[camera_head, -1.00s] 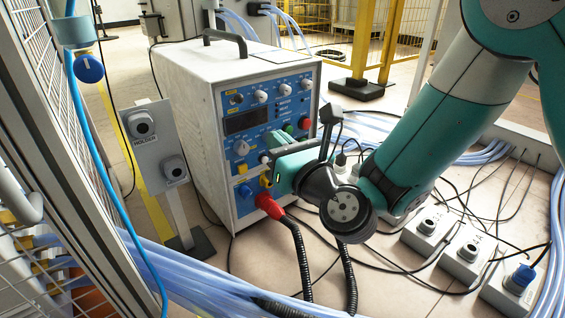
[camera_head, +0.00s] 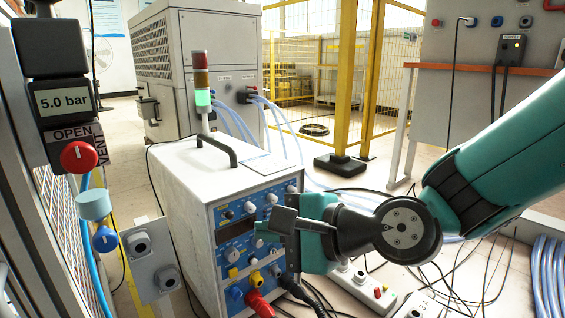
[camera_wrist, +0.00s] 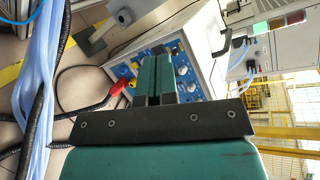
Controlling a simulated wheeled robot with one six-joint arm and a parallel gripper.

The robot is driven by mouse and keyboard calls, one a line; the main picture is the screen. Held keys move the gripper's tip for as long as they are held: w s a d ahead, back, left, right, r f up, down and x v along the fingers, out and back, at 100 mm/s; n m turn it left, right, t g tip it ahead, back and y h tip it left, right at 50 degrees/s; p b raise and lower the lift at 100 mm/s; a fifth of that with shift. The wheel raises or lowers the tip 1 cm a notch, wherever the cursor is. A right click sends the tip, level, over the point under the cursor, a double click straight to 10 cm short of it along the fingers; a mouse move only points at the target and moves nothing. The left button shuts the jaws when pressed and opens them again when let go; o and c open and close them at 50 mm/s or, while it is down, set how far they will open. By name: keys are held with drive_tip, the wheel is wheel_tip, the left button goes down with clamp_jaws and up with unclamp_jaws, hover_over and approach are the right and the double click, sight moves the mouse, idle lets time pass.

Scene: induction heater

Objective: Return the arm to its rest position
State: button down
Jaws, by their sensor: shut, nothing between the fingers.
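My gripper (camera_head: 272,226) is in front of the blue panel of the white induction heater box (camera_head: 180,187) in the head view. It points left, and my teal arm comes in from the right. It hides part of the panel's right side; whether it touches the panel I cannot tell. In the wrist view the two teal fingers of my gripper (camera_wrist: 154,62) lie side by side, shut and empty. The heater box shows beyond them (camera_wrist: 203,42).
A red connector (camera_head: 259,304) with a black hose is plugged in low on the panel. A post with grey switch boxes (camera_head: 150,259) stands left of the heater. Socket boxes (camera_head: 366,287) and loose cables lie on the floor at right. A yellow fence post (camera_head: 345,80) stands behind.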

drive_tip(key=s+d+r+n+g+h+p, duration=0.7)
drive_tip(key=s+d+r+n+h+p, duration=0.2)
drive_tip(key=s+d+r+n+p, duration=0.75)
wheel_tip(320, 180, up, 36)
drive_tip(key=w+n+p, duration=0.1)
drive_tip(key=w+p, duration=0.1)
drive_tip(key=p, duration=3.3)
drive_tip(key=shift+r+p, duration=0.15)
drive_tip(key=shift+p, duration=0.15)
drive_tip(key=shift+d+n, duration=0.1)
drive_tip(key=shift+n, duration=0.15)
